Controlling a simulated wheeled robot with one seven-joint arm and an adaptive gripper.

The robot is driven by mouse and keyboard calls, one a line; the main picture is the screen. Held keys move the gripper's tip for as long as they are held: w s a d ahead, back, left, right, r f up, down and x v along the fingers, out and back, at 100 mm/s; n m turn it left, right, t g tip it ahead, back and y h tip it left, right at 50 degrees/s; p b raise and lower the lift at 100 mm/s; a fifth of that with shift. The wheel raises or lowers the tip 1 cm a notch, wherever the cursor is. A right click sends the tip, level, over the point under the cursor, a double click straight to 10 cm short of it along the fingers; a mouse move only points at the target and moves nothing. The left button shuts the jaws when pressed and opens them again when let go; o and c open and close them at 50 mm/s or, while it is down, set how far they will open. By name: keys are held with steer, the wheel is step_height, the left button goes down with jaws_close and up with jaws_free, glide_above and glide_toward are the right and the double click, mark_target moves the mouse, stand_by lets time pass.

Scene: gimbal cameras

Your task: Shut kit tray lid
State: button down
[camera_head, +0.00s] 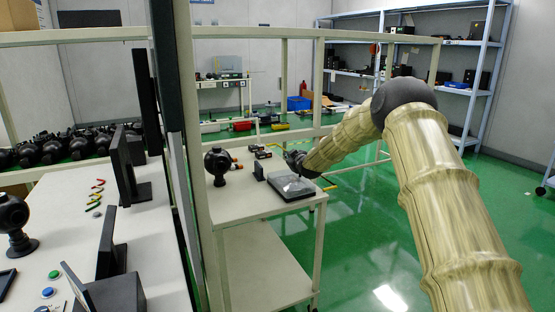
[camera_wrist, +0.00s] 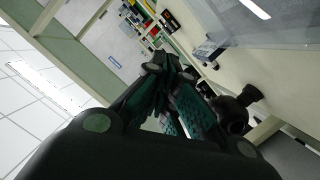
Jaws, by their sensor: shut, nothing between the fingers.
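The kit tray (camera_head: 293,188) is a dark, flat tray with a greyish, see-through-looking top, lying on the white cart top. It is small in the head view, and I cannot tell how far its lid is open. My gripper (camera_head: 300,166) is at the tray's back edge, partly lost against the dark parts there; I cannot tell whether it touches. In the wrist view my gripper (camera_wrist: 157,68) has its dark fingers together and empty. A clear panel (camera_wrist: 265,30) at the top right of that view may be the lid.
A black gimbal camera (camera_head: 217,165) stands on the cart (camera_head: 245,205) left of the tray, with a small dark block (camera_head: 259,173) between. Small items lie behind. A pale post (camera_head: 200,130) and rail (camera_head: 300,133) frame the cart. Green floor is clear to the right.

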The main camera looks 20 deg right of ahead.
mark_target(302, 178)
steer(key=d+f+m, duration=0.1)
steer(key=d+f+m+b, duration=0.1)
steer(key=d, duration=0.1)
steer(key=shift+d+f+y, duration=0.1)
steer(key=shift+d+y, duration=0.15)
steer(key=shift+y, duration=0.15)
steer(key=shift+d+f+m+y+b, duration=0.3)
steer(key=shift+d+f+m+b, duration=0.3)
steer(key=shift+d, duration=0.15)
steer(key=shift+w+d+f+b, duration=0.1)
steer(key=shift+d+f+b, duration=0.2)
steer(key=shift+d+f, duration=0.15)
steer(key=shift+d+f, duration=0.1)
steer(key=shift+f, duration=0.1)
steer(key=shift+r, duration=0.1)
steer(key=shift+r, duration=0.35)
steer(key=s+r+p, duration=0.1)
steer(key=s+r, duration=0.4)
steer(key=s, duration=0.4)
steer(key=shift+s+r, duration=0.25)
steer(key=shift+r, duration=0.15)
